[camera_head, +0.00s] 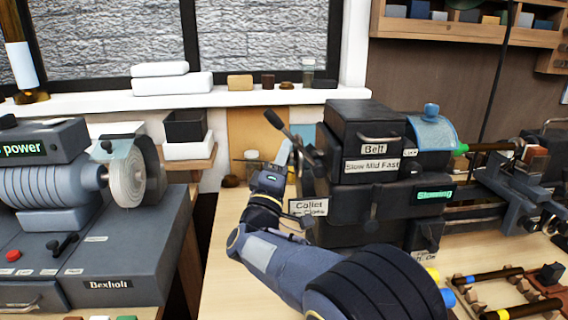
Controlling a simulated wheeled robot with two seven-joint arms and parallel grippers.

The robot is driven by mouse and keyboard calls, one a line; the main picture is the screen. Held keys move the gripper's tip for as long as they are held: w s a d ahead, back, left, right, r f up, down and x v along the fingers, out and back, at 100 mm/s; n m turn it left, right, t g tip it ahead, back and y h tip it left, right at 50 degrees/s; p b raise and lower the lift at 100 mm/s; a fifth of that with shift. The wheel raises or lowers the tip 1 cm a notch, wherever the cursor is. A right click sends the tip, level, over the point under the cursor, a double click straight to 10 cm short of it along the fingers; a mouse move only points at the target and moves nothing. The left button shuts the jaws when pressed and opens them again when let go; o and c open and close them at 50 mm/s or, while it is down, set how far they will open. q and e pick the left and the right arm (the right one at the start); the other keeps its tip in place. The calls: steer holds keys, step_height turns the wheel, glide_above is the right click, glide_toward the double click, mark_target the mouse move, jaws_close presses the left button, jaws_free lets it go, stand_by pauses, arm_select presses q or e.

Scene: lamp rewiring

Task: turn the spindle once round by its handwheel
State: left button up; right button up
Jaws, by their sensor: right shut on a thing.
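The lathe headstock (365,205) stands on the bench right of centre, with its green-lit panel reading "Slowing" (434,195). The dark handwheel (308,165) is at its left end, mostly seen edge-on. My right arm rises from the bottom, and my right gripper (283,154) is at the headstock's left end, beside the handwheel. It is shut on the handwheel, though the contact is small and partly hidden. The spindle itself is hidden inside the headstock. My left gripper is not in view.
A lever (276,121) angles up above the handwheel. A "Collet" label (309,207) is close to my wrist. A buffing machine (60,185) stands on a cabinet at left. Rods lie on a rack (500,285) at lower right. Bare bench (225,285) shows left of my arm.

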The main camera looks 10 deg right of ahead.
steer(key=shift+f+m+t+h+b, duration=0.25)
steer(key=shift+m+h+b, duration=0.35)
steer(key=shift+b, duration=0.2)
steer(key=shift+f+m+t+h+b, duration=0.1)
steer(key=shift+m+t+h+b, duration=0.15)
steer(key=shift+m+h+b, duration=0.45)
steer(key=shift+r+m+h+b, duration=0.15)
steer(key=shift+m+h+b, duration=0.95)
steer(key=shift+h+b, duration=0.4)
steer(key=o, duration=1)
steer(key=shift+r, duration=0.1)
